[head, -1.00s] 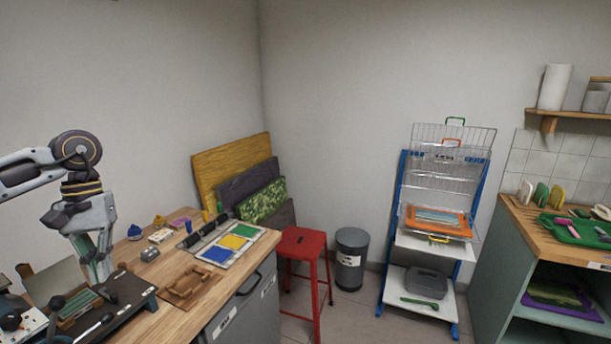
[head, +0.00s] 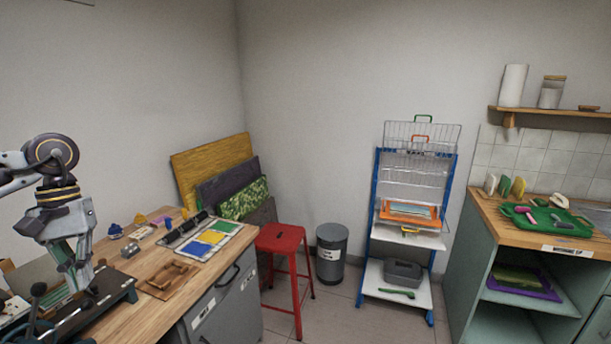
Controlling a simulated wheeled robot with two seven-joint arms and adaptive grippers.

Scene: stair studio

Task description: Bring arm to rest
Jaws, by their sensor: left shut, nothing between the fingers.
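My left arm comes in from the left edge in the head view, bent at a dark round joint. My left gripper (head: 88,283) points down over the left part of the wooden workbench (head: 140,262), in front of a dark press-like device (head: 118,287). Its fingers are together with nothing seen between them. Whether the fingertips touch the device is hard to tell. My right arm and gripper are not in view.
A blue-framed rack (head: 405,262) and a counter (head: 548,238) are right. Floor between is clear.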

